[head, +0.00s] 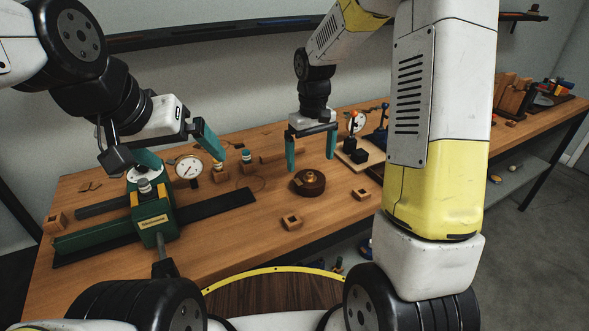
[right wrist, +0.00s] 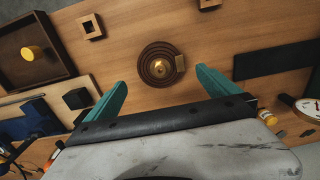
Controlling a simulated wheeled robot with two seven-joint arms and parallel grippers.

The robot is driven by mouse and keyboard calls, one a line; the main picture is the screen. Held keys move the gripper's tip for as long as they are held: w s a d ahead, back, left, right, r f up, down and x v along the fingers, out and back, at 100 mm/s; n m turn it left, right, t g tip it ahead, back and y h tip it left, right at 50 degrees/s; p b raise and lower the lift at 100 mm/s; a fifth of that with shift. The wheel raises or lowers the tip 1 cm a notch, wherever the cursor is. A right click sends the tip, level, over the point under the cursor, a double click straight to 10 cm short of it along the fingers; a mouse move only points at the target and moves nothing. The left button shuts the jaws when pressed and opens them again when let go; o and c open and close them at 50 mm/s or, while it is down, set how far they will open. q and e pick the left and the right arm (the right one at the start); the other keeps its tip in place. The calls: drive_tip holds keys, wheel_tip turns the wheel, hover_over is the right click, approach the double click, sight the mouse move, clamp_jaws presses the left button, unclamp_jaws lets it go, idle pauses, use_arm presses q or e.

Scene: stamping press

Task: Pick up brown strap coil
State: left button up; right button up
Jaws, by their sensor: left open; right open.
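The brown strap coil (head: 318,188) lies flat on the wooden workbench. It is a round, dark brown roll with a brass piece in its centre and a small tan block or tag at its side. It also shows in the right wrist view (right wrist: 147,72), just beyond and between the fingertips. My right gripper (head: 311,162) is open and empty, teal fingers pointing down, above and behind the coil and apart from it. My left gripper (head: 184,160) is open at the left, over the green vise-like fixture and dial gauge, away from the coil.
Small square wooden blocks (head: 291,222) (head: 361,194) lie near the coil. A gauge stand (head: 356,153) is to its right. Bare bench surrounds the coil.

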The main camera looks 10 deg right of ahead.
sight(310, 177)
wheel_tip(310, 177, down, 7)
drive_tip(key=shift+f, duration=0.2)
idle(0.3)
drive_tip(key=c, duration=1.4)
